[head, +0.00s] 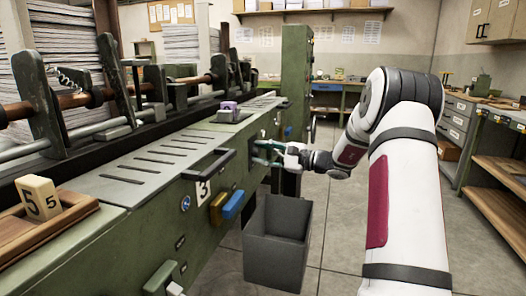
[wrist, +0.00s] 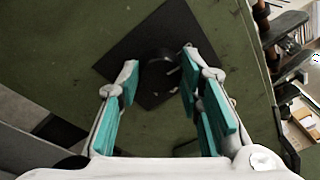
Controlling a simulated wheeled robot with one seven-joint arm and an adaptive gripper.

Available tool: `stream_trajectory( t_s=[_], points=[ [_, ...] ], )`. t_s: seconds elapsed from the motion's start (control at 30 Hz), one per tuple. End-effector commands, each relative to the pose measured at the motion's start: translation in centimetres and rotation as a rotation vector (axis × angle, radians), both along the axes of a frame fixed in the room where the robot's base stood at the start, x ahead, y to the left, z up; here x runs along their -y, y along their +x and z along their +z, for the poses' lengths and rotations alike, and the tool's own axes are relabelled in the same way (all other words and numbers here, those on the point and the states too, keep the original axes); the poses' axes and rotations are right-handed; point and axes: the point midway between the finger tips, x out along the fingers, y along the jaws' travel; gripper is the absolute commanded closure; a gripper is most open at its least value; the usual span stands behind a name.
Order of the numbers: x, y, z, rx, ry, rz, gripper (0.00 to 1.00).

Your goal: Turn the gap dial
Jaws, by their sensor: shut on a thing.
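The gap dial (wrist: 160,58) is a small dark round knob on a black square plate (wrist: 128,50), turned like a diamond in the wrist view, on a green machine panel. My gripper (wrist: 160,68) has its teal-padded fingers on either side of the dial and is shut on it. In the head view my gripper (head: 266,153) reaches the machine's front face at the dark plate (head: 251,147). The dial itself is hidden there behind the fingers. Any marks on the dial are too small to read.
A grey open bin (head: 276,242) stands on the floor below my gripper. A black handle (head: 209,163), a yellow block (head: 218,208) and a blue block (head: 233,204) stick out from the machine front to the left. The floor to the right is partly clear.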

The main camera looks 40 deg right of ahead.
Motion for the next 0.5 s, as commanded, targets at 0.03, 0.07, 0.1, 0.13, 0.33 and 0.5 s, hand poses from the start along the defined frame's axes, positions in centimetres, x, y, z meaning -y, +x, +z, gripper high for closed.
stream_trajectory(
  t_s=[0.03,0.07,0.1,0.13,0.33,0.5],
  points=[
    [0.00,-0.03,0.26,-0.019,0.022,0.000,0.94],
    [0.00,-0.03,0.31,-0.030,0.035,-0.001,0.94],
    [0.01,-0.04,0.35,-0.046,0.056,-0.001,0.94],
    [0.01,-0.04,0.38,-0.059,0.073,-0.001,0.94],
    [0.01,-0.08,0.63,-0.166,0.210,0.001,0.94],
    [0.05,-0.10,0.61,-0.266,0.338,-0.001,0.94]
  ],
)
